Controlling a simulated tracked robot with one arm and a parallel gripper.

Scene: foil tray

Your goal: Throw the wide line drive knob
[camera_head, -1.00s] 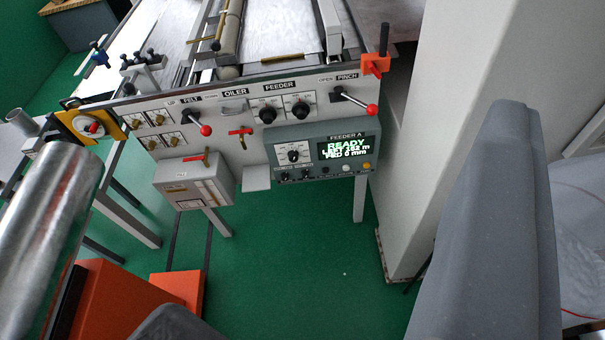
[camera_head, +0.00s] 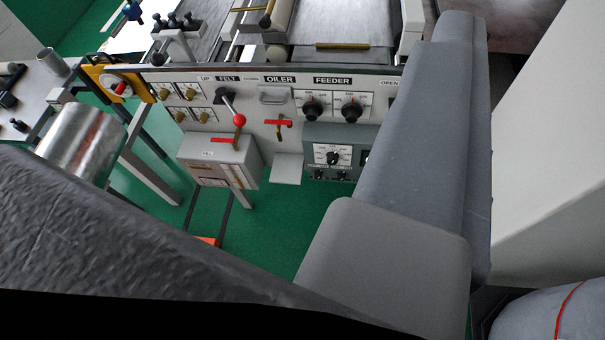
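No label reading "line drive" can be made out on the white machine panel (camera_head: 230,88), so I cannot tell which knob it is. Two black round knobs with dial scales sit under FEEDER: a left knob (camera_head: 313,110) and a right knob (camera_head: 351,112). A smaller black knob (camera_head: 333,157) with a scale is on the grey-green control box (camera_head: 312,134) below them. The box's right part is hidden behind a large grey part of mine. My gripper's fingertips are not seen; only big grey and dark parts of my body cross the view, all clear of the knobs.
A red-ball lever (camera_head: 239,120) sticks out under FELT. Red-handled valves (camera_head: 278,123) and a pale box (camera_head: 216,158) are on the panel's front. A pale column (camera_head: 550,160) stands right.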

